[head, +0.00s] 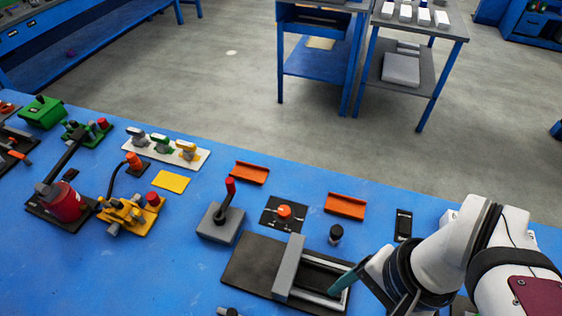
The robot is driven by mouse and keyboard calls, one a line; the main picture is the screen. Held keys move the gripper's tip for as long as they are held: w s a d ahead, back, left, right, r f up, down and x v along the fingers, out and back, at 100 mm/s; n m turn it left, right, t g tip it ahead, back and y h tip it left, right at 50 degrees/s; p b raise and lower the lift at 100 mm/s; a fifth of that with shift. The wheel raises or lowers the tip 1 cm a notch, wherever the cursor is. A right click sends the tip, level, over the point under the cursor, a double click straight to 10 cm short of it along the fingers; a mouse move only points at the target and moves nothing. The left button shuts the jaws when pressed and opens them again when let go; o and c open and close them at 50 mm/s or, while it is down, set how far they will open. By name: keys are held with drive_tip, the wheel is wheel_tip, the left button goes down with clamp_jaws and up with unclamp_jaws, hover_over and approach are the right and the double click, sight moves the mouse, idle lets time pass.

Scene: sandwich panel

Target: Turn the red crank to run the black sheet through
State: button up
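No red crank can be told for certain. A green device (79,132) at the left has a red knob (102,123), and a yellow device (125,218) has a red knob (153,199) on its right. A lever with a red grip (230,186) stands tilted on a grey box (219,224). I cannot tell which dark flat piece is the black sheet. My gripper (362,285) is at the lower right, over the right end of a dark board with rails (244,259). A teal finger shows; the other fingertip is unclear. It is apart from the red-knobbed devices.
An orange knob (284,212) on a black plate, orange trays (249,173) (345,206) and a dark red cylinder (66,202) stand on the blue table. A white board (190,165) carries several valves.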

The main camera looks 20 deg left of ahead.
sight(224, 201)
drive_tip(key=w+a+y, duration=0.1)
drive_tip(key=w+a, duration=0.1)
drive_tip(key=w, duration=0.1)
drive_tip(key=w+a+m+g+y, duration=0.1)
drive_tip(key=w+a, duration=0.2)
drive_tip(key=w, duration=0.1)
drive_tip(key=w+a+m+y, duration=0.1)
drive_tip(key=w+a, duration=0.2)
drive_tip(key=shift+w+r+g+y, duration=0.25)
drive_tip(key=shift+w+g+y, duration=0.05)
drive_tip(key=shift+g, duration=0.1)
drive_tip(key=shift+c, duration=0.7)
drive_tip(key=w+a+f+m+g+y, duration=0.1)
drive_tip(key=w+a+f+m+y, duration=0.2)
drive_tip(key=w+a+f, duration=0.4)
drive_tip(key=w+a+f+m+y, duration=0.3)
drive_tip(key=w+a+f+m, duration=0.15)
drive_tip(key=w+a, duration=0.35)
drive_tip(key=shift+n+y, duration=0.3)
drive_tip(key=shift+n, duration=0.05)
drive_tip(key=x, duration=0.5)
drive_tip(key=w+x, duration=0.1)
drive_tip(key=x, duration=0.3)
drive_tip(key=f+x, duration=0.1)
drive_tip(key=x, duration=0.4)
drive_tip(key=shift+w+a+f, duration=0.1)
drive_tip(key=shift+a+f, duration=0.05)
drive_tip(key=shift+a, duration=0.1)
clamp_jaws()
drive_tip(key=shift+d, duration=0.1)
